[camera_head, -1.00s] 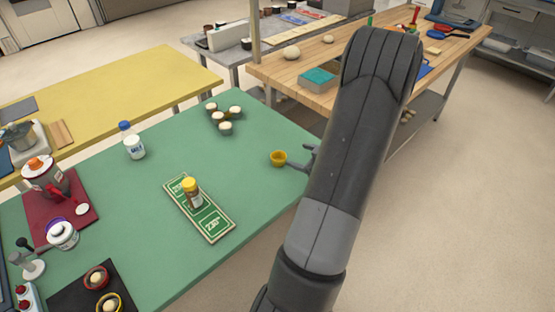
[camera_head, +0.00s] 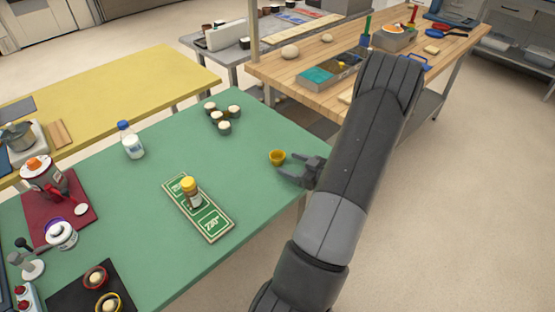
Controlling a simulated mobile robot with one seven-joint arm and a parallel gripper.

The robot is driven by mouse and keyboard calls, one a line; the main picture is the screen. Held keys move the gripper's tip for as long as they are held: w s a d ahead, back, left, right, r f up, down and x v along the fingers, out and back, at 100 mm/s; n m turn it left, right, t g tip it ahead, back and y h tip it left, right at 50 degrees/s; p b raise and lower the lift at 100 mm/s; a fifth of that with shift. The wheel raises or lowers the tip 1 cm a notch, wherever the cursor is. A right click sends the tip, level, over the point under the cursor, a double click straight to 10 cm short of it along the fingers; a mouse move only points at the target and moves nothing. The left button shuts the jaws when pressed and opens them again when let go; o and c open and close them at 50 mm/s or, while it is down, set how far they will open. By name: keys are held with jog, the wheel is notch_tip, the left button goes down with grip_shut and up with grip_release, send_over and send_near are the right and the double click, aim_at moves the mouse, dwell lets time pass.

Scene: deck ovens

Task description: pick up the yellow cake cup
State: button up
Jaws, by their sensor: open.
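The yellow cake cup (camera_head: 277,157) stands upright on the green table (camera_head: 165,240), near its right edge. My gripper (camera_head: 289,172) is open, just to the right of and nearer than the cup. Its fingers point left toward the cup, and it looks empty. Whether a fingertip touches the cup is too small to tell. My arm reaches in from the lower right.
A bottle with a yellow cap (camera_head: 190,193) stands on a green board (camera_head: 212,222). A milk bottle (camera_head: 131,142) stands farther left. A wooden table (camera_head: 310,55) lies behind my arm. Green surface around the cup is clear.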

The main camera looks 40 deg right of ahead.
aim_at(283, 162)
jog(key=x, duration=0.3)
jog(key=shift+w+a+f, duration=0.15)
jog(key=shift+w, duration=0.2)
jog(key=shift+c, duration=0.4)
jog(key=c, duration=1)
